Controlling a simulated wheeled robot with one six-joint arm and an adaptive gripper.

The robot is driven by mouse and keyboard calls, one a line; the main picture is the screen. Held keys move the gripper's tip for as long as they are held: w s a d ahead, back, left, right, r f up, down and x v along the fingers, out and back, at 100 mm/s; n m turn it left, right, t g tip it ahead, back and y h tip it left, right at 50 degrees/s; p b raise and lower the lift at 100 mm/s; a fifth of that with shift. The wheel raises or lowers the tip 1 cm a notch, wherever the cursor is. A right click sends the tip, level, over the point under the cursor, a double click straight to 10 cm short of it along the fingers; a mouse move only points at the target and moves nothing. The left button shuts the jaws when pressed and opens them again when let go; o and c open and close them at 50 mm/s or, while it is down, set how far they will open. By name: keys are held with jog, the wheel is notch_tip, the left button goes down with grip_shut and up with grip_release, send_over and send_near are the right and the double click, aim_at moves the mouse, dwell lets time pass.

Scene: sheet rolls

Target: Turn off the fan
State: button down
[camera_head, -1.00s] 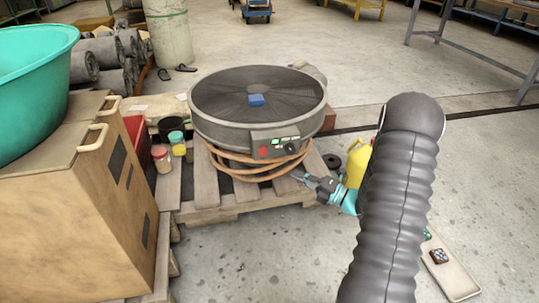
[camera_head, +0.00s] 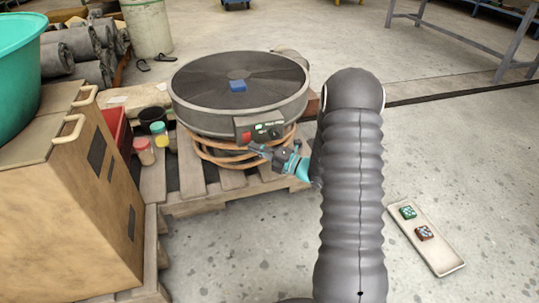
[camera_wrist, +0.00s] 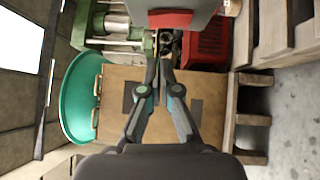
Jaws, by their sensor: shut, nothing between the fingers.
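The fan (camera_head: 238,90) is a wide round grey drum with a dark grille and a blue centre, standing on a wooden pallet. Its control box (camera_head: 258,130) faces me, with a red button (camera_head: 246,136), a lit green part and a dark knob to the right, partly hidden. My gripper (camera_head: 252,147) is shut and empty, just below the box's front; I cannot tell whether it touches. In the wrist view my fingertips (camera_wrist: 159,62) are together.
Brown hose coils (camera_head: 215,155) ring the fan's foot. Jars (camera_head: 145,152) stand on the pallet (camera_head: 190,210). A cardboard box (camera_head: 70,215) and teal tub (camera_head: 18,70) are at left. A tray (camera_head: 440,250) with small items lies right; the floor around it is free.

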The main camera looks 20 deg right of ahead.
jog(key=shift+w+d+r, duration=0.1)
jog(key=shift+w+r, duration=0.05)
jog(key=shift+w, duration=0.85)
jog(key=shift+w+r, duration=0.1)
jog(key=shift+w, duration=0.85)
jog(key=shift+w+r+p, duration=0.15)
jog(key=shift+r+p, duration=0.25)
jog(key=shift+p, duration=0.4)
jog(key=shift+f+b, duration=0.3)
jog(key=shift+b, duration=0.05)
jog(key=p, duration=0.2)
send_near(245, 135)
jog(key=s+d+r, duration=0.1)
jog(key=s+d, duration=0.1)
jog(key=s, duration=0.4)
jog(key=shift+s+d+r, duration=0.2)
jog(key=shift+r, duration=0.15)
